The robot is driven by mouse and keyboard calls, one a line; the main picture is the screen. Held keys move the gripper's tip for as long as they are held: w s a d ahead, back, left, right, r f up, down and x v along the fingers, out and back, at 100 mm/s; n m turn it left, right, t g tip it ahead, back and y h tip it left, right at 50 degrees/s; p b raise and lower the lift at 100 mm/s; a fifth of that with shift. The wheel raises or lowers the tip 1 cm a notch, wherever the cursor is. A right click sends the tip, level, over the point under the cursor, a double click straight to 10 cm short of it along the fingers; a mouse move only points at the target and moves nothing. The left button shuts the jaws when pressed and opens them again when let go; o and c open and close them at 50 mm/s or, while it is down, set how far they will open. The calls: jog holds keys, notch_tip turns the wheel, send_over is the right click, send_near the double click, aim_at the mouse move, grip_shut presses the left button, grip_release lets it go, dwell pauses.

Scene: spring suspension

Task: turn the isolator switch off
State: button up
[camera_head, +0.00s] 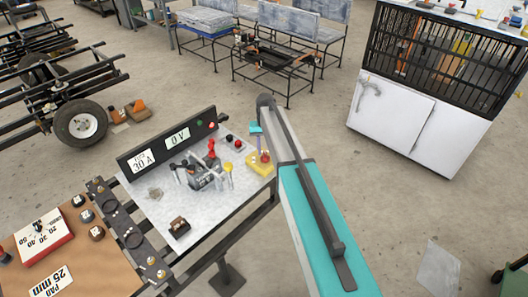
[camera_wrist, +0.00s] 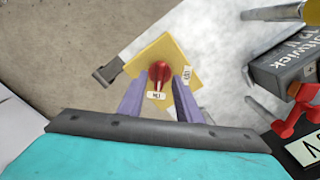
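The isolator switch is a red knob on a yellow plate (camera_head: 258,164) at the right edge of the grey-white bench top. In the wrist view its red knob (camera_wrist: 158,71) sits near the middle of the yellow plate (camera_wrist: 152,52). The knob's handle points toward a small white label (camera_wrist: 157,95); a second label (camera_wrist: 187,73) is to its right. My gripper (camera_head: 259,144) is above the switch. In the wrist view the two purple fingers of my gripper (camera_wrist: 161,78) are apart, one on each side of the knob, with visible gaps. Contact cannot be seen.
A dark battery (camera_head: 205,176) with clamps and red parts stands left of the switch. A meter panel (camera_head: 165,142) reading 30 A and 0 V runs along the bench back. A small dark block (camera_head: 179,227) lies near the front. Open floor (camera_head: 330,125) is to the right.

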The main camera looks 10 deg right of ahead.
jog(key=shift+f, duration=0.95)
